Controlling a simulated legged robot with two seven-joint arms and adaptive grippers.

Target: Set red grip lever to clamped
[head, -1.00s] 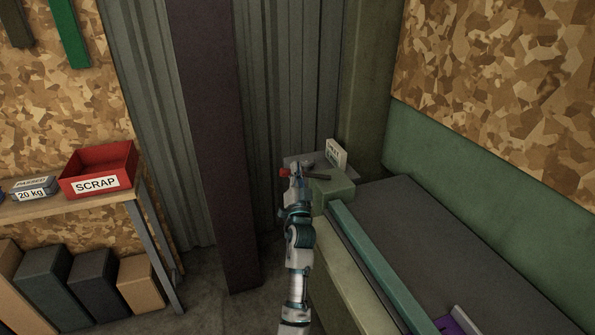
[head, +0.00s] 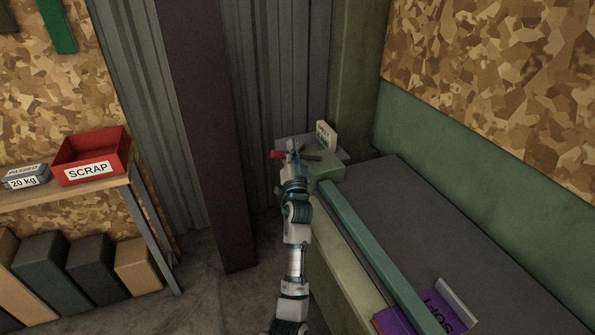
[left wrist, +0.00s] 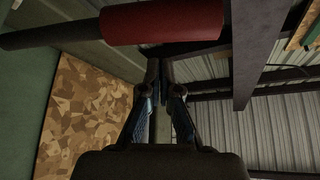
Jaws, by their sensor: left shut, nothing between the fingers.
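The red grip lever (head: 277,155) shows as a small red end at the far end of the green bench, beside my left gripper (head: 292,147). In the left wrist view the red grip (left wrist: 163,22) lies across the top, on a dark rod (left wrist: 50,33) that runs off to the left. My left gripper (left wrist: 160,72) is shut and empty, its fingertips just below the red grip in that picture. I cannot tell whether they touch it. My right gripper is not in view.
A green block (head: 325,184) and a small white sign (head: 326,135) stand by the lever. A teal rail (head: 370,245) runs along the bench. A purple item (head: 437,308) lies at lower right. A red SCRAP tray (head: 92,158) sits on the left table. A dark column (head: 210,130) stands between.

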